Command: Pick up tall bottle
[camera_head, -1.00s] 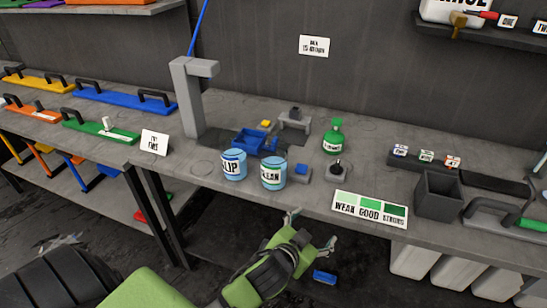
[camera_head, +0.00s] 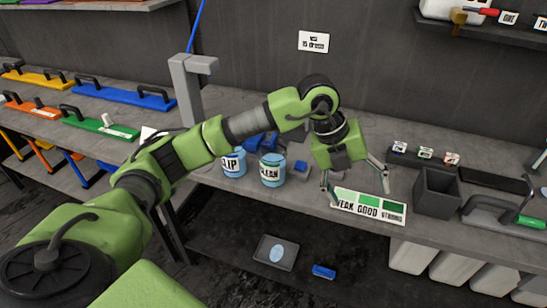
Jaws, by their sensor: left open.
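I cannot tell the gap between gripper and bottle. My right gripper is not in view.
Two blue labelled tubs, one marked LIP (camera_head: 233,162) and one marked CLEAN (camera_head: 272,170), stand left of the gripper. A dark open box (camera_head: 437,190) stands to the right. A grey post (camera_head: 187,95) rises at the back left. A blue block (camera_head: 324,271) lies below.

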